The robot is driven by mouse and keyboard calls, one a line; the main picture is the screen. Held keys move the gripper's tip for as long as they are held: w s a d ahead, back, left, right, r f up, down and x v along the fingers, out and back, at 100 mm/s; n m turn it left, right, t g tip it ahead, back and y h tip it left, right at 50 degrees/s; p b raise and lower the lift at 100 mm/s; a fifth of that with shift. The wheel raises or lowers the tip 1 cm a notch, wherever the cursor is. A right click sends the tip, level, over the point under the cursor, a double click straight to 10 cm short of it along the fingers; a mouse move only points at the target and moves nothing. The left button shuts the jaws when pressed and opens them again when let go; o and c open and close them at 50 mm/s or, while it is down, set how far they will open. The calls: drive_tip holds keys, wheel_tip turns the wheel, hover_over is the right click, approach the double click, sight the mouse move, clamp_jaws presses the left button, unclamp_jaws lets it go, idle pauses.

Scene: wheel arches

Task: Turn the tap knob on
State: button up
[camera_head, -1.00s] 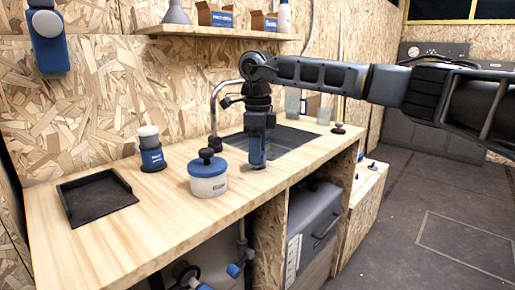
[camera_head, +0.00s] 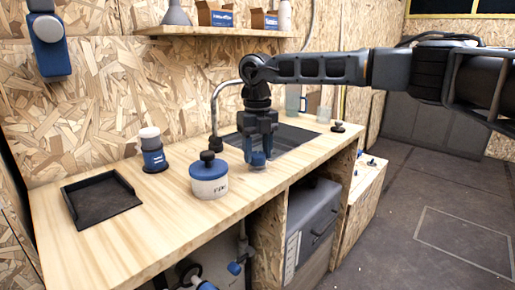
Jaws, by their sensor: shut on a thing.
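My gripper (camera_head: 258,149) points straight down at the front edge of the sink (camera_head: 300,139). Its fingers are shut on a small blue knob (camera_head: 257,159), which looks like the tap knob, low over the wooden counter. The fingers hide part of it. The chrome tap spout (camera_head: 214,110) rises from the counter behind and left of my gripper. My wrist hides the spout's far end. I cannot see whether water runs.
A white jar with a blue lid (camera_head: 209,185) stands close left of my gripper. A blue-and-white container (camera_head: 152,152) and a black tray (camera_head: 99,198) are farther left. Glasses (camera_head: 324,114) and a small black knob (camera_head: 338,126) are right of the sink. The front counter is clear.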

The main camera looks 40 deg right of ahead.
sight(257, 154)
drive_tip(key=m+p, duration=0.1)
drive_tip(key=m, duration=0.5)
idle(0.6)
drive_tip(key=o, duration=1)
drive_tip(key=shift+o, duration=0.2)
drive_tip(key=shift+r, duration=3.9)
